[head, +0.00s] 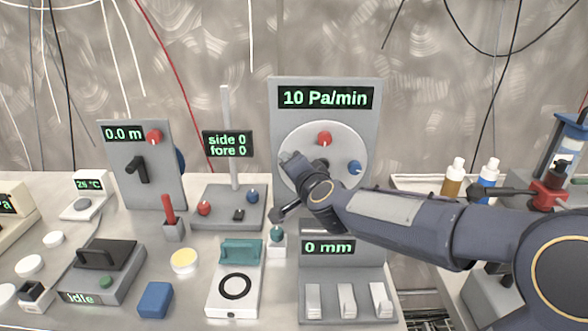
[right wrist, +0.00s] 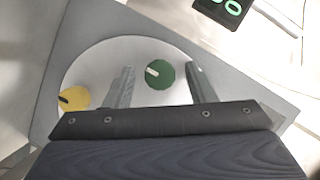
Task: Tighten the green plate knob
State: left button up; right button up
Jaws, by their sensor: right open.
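The green knob (right wrist: 160,74) with a white pointer mark sits on the round pale plate (right wrist: 105,58) of a grey upright panel (head: 278,107). In the right wrist view, my right gripper (right wrist: 160,68) is open, with one finger on each side of the green knob and gaps on both sides. I cannot tell whether the fingertips reach its depth. In the head view, my right gripper (head: 293,165) is at the plate's lower left and hides the green knob. A yellow knob (right wrist: 73,99) shows left of the fingers. My left gripper is out of view.
Red (head: 324,138) and blue (head: 355,167) knobs sit on the same plate. The panel's display (head: 325,97) reads 10 Pa/min. Below my arm stands a 0 mm unit (head: 329,247) with several switches. Left are a side/fore stand (head: 228,144) and a 0.0 m panel (head: 124,133).

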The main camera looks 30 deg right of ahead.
pick_arm(q)
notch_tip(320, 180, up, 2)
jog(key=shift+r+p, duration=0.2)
jog(key=shift+p, duration=0.95)
pick_arm(e)
jog(key=v, duration=0.7)
jog(key=shift+s, duration=0.4)
jog(key=shift+a, duration=0.1)
